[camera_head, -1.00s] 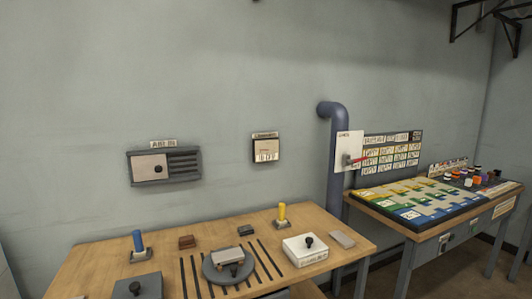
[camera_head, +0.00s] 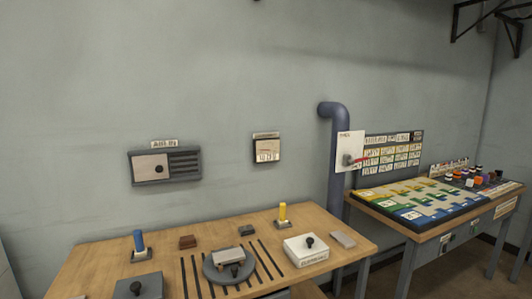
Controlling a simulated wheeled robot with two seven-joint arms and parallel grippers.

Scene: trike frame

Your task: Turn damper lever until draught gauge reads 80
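A red-handled lever (camera_head: 361,160) sits on a white plate (camera_head: 346,151) at the blue-grey pipe, right of centre; it looks like the damper lever. The handle points right and slightly up. A small wall gauge (camera_head: 267,150) with a pale face and a label above hangs left of the pipe; it looks like the draught gauge. Its digits are too small to read surely. Neither of my grippers is in view, and nothing is seen touching the lever.
A wooden bench (camera_head: 340,259) in front holds a round turntable (camera_head: 228,267), a white box with a black knob (camera_head: 306,248), and blue and yellow upright handles. A wall vent (camera_head: 165,166) is at left. A second table (camera_head: 413,235) with coloured boards stands right.

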